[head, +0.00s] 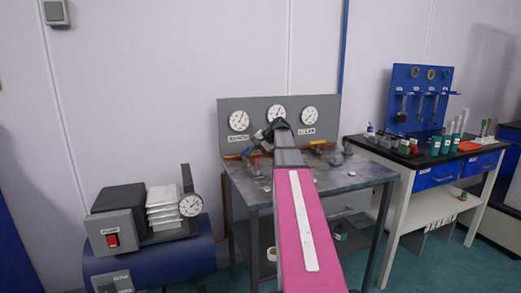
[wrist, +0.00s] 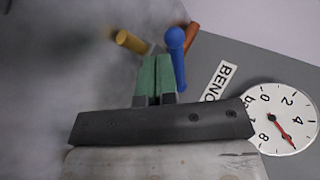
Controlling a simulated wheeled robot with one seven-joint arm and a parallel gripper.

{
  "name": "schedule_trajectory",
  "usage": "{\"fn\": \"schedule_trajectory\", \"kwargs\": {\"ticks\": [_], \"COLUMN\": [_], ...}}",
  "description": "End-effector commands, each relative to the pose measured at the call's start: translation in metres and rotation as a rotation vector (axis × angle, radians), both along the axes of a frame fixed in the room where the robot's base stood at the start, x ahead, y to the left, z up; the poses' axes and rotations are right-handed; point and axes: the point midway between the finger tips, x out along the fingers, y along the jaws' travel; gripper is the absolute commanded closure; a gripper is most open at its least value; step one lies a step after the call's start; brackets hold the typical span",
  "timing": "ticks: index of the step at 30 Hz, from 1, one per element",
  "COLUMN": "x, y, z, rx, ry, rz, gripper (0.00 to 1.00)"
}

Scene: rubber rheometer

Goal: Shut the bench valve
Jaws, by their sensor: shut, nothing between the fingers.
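In the wrist view a blue rounded valve handle (wrist: 176,55) stands out beside the grey panel, close to the "BENC…" label (wrist: 217,82). My gripper (wrist: 158,60) has green fingers pressed together with nothing between them. The fingertips are just left of the blue handle; I cannot tell whether they touch it. In the head view my gripper (head: 262,134) is in front of the gauge panel (head: 260,107), above the left rear of the metal bench. My arm and gripper mostly hide the valve there.
A brass-coloured fitting (wrist: 132,42) and an orange pipe (wrist: 193,33) lie near the handle. A gauge (wrist: 284,120) is at right. A blue compressor tank (head: 160,262) stands at left, a tool bench (head: 437,181) at right.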

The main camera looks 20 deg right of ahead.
Motion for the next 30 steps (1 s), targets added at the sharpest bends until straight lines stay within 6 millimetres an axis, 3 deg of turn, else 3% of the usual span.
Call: {"fn": "schedule_trajectory", "kwargs": {"ticks": [6, 30], "x": [0.007, 0.006], "y": [0.01, 0.014], "z": [0.0, 0.0], "rx": [0.0, 0.001], "ry": [-0.001, 0.001], "rz": [-0.001, -0.071], "gripper": [1.0, 1.0]}}
